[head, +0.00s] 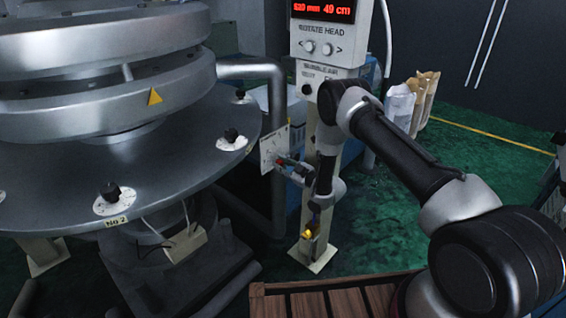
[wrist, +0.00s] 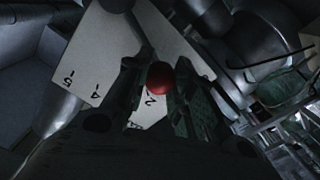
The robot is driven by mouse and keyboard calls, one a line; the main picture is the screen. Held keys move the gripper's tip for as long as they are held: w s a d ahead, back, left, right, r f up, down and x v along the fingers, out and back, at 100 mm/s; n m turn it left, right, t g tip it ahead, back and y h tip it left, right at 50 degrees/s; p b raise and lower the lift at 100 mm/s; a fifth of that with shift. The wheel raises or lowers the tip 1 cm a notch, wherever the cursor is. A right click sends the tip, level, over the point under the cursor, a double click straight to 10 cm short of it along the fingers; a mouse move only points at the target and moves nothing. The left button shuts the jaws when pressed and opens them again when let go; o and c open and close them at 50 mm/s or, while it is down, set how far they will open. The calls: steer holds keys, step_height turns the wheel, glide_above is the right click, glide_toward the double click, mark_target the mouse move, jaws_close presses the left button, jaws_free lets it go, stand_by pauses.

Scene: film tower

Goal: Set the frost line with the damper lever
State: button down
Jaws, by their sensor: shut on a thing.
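The damper lever's red knob (wrist: 159,78) sits between the fingers of my gripper (wrist: 156,92) in the wrist view. My gripper is shut on it. Behind it is a white scale plate (wrist: 93,60) with black numbers; 5, 4 and 2 can be read, and others are hidden by the fingers. In the head view the plate (head: 268,153) stands beside the large metal ring, and my gripper (head: 287,163) reaches it from the right.
A control box (head: 331,35) on a post has a red display showing 49 cm and knobs under "ROTATE HEAD". The large round metal die (head: 165,185) fills the left. Paper sacks (head: 412,103) stand behind. A wooden slatted surface (head: 330,302) lies at the front. Green floor is open at right.

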steer(key=c, duration=1.2)
jaws_free()
steer(key=shift+s, duration=0.1)
steer(key=v, duration=1.2)
